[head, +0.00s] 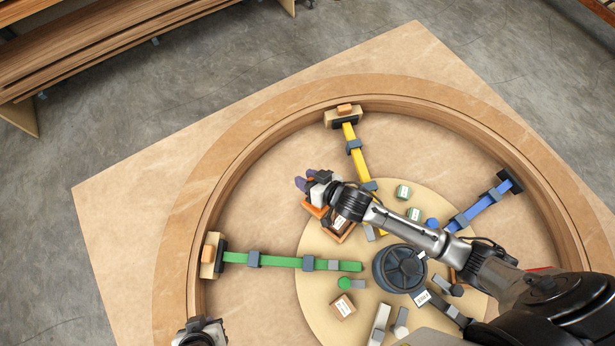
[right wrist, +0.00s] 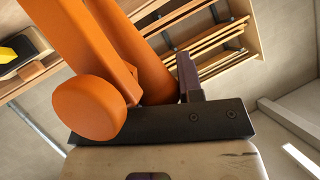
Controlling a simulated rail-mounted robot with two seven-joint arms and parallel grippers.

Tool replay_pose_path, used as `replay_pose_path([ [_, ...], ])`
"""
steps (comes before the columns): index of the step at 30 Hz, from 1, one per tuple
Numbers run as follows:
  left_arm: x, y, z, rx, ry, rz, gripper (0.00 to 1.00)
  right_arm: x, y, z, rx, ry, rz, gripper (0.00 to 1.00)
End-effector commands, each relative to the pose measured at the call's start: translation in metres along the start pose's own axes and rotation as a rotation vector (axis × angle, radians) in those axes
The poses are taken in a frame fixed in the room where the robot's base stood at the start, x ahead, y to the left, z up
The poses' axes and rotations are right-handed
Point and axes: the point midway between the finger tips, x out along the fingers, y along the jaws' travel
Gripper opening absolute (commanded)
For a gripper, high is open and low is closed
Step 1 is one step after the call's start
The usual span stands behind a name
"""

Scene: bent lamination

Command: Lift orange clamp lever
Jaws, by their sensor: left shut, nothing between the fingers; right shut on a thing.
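The orange clamp lever (head: 316,210) shows as small orange parts below my right gripper (head: 304,184), beside an open wooden box, in the head view. In the right wrist view the orange lever (right wrist: 88,108) fills the left and middle, with long bars and a round end, close to the camera. A purple fingertip (right wrist: 188,75) of my right gripper stands beside it. My right gripper is shut on the orange clamp lever; the grip itself is mostly hidden. My left gripper (head: 201,332) is at the bottom left edge, shut and empty, its fingers hard to see.
A curved wooden lamination (head: 226,165) rings the workboard. Yellow (head: 357,150), green (head: 290,262) and blue (head: 480,210) clamp bars reach toward it from a round board (head: 315,285). On that board stand a dark round hub (head: 385,270) and several small boxes. A wooden rack (head: 80,40) is at the upper left.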

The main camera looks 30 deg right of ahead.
Motion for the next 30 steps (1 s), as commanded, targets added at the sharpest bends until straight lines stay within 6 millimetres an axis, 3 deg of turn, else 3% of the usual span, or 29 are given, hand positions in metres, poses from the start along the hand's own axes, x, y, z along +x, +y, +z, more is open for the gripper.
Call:
replay_pose_path([
  [9, 0.000, 0.002, 0.000, -0.005, 0.001, 0.004, 0.00, 0.000, 0.000, 0.000, 0.001, -0.001, -0.001, 0.60],
  [23, 0.000, 0.004, -0.001, -0.013, 0.002, 0.010, 0.00, -0.005, 0.000, 0.001, 0.001, -0.001, -0.001, 0.60],
  [30, -0.001, 0.002, -0.001, -0.007, 0.002, 0.005, 0.00, -0.041, 0.000, 0.001, 0.002, -0.003, -0.001, 0.60],
])
